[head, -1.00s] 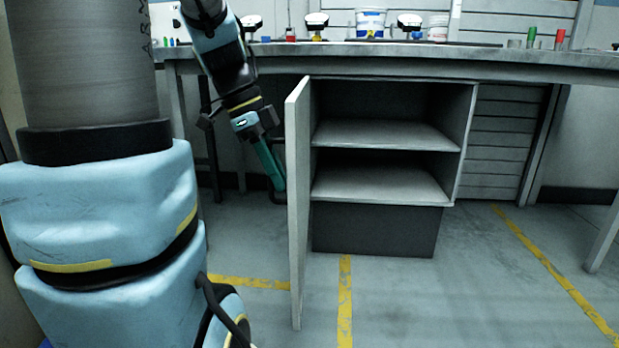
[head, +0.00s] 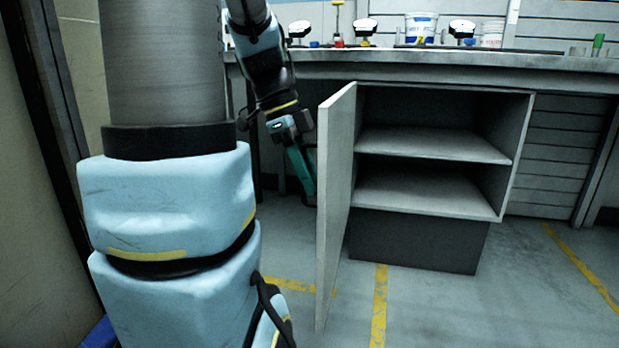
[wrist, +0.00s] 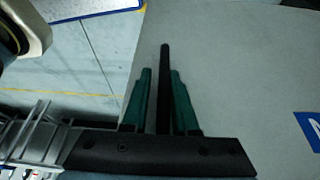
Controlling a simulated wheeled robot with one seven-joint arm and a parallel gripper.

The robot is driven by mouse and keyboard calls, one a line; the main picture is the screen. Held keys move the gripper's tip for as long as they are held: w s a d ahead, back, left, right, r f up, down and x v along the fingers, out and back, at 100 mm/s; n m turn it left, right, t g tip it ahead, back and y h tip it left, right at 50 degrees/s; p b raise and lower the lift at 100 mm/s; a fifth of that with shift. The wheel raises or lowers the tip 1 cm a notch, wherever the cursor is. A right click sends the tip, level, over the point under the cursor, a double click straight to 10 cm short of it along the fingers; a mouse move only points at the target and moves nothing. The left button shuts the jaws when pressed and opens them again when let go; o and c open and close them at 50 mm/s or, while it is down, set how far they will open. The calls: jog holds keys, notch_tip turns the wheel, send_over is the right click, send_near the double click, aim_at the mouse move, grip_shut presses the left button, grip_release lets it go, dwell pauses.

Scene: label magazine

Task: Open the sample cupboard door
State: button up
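The sample cupboard (head: 430,216) stands under the bench with its front open and two grey shelf surfaces showing. Its grey door (head: 337,200) is hinged on the left and stands swung wide out, past square to the front. My gripper (head: 310,190) is on the outer side of the door, partly hidden behind it. In the wrist view my gripper's teal fingers (wrist: 161,95) stand close on both sides of a dark upright bar, the door handle (wrist: 164,75), against the pale door face (wrist: 235,60). The fingers look shut on it, though the contact itself is hard to see.
The bench top (head: 390,66) above carries a white bucket (head: 420,27) and several small items. Clear floor (head: 520,290) with yellow lines lies in front of the cupboard. A wall or dark frame is close at the far left.

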jog(key=s+p+v, duration=0.1)
jog(key=p+v, duration=0.2)
jog(key=v, duration=0.7)
jog(key=shift+w+a+r, duration=0.2)
jog(key=shift+w+r, duration=0.1)
jog(key=shift+w, duration=0.2)
jog(key=shift+a, duration=0.1)
